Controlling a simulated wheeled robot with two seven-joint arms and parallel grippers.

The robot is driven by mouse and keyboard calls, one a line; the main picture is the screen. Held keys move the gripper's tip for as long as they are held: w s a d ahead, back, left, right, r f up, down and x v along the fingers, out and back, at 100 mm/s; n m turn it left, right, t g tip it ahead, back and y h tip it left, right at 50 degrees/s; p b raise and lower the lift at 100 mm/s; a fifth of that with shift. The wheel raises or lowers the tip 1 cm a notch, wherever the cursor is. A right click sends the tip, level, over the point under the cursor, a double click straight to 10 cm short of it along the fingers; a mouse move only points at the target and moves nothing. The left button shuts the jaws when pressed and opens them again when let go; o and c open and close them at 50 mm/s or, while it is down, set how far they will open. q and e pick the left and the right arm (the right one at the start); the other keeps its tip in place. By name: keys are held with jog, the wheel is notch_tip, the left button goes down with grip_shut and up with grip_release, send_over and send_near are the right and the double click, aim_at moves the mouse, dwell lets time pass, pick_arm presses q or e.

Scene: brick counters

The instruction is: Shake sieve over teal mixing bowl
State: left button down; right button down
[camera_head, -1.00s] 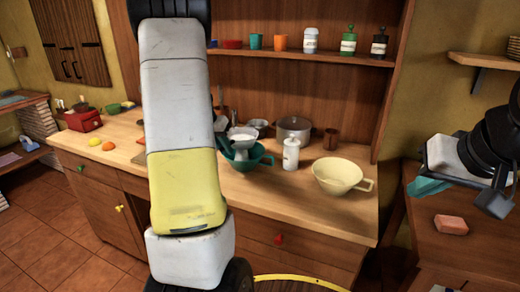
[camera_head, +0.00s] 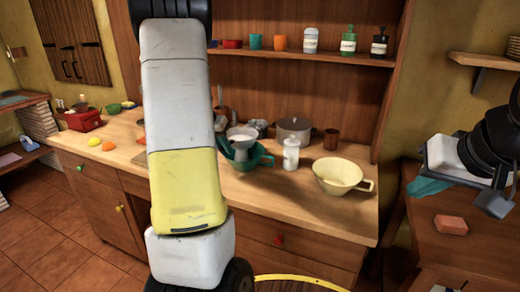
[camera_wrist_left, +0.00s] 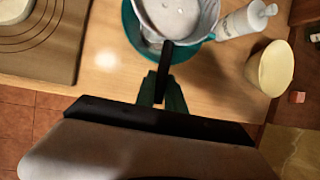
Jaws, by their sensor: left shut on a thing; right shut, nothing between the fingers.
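The teal mixing bowl (camera_head: 262,161) stands on the wooden counter, partly hidden by my left gripper and the sieve. The pale metal sieve (camera_head: 241,132) is over the bowl, its contents unclear in the head view. In the left wrist view the sieve (camera_wrist_left: 183,17) covers much of the teal bowl (camera_wrist_left: 131,38), and pale material shows inside it. My left gripper (camera_wrist_left: 162,90) is shut on the sieve's dark handle (camera_wrist_left: 164,62). My right gripper (camera_head: 428,187) is shut and empty, off to the right over the side table.
A white bottle (camera_head: 291,154) stands close to the bowl's right. A cream bowl with a handle (camera_head: 338,176) is farther right. A sponge-like brick (camera_head: 451,224) lies on the side table.

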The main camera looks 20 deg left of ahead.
pick_arm(q)
jog(key=shift+a, duration=0.3)
jog(key=shift+s+d, duration=0.1)
jog(key=shift+d, duration=1.4)
dwell(5.8)
jog(key=shift+r, duration=0.1)
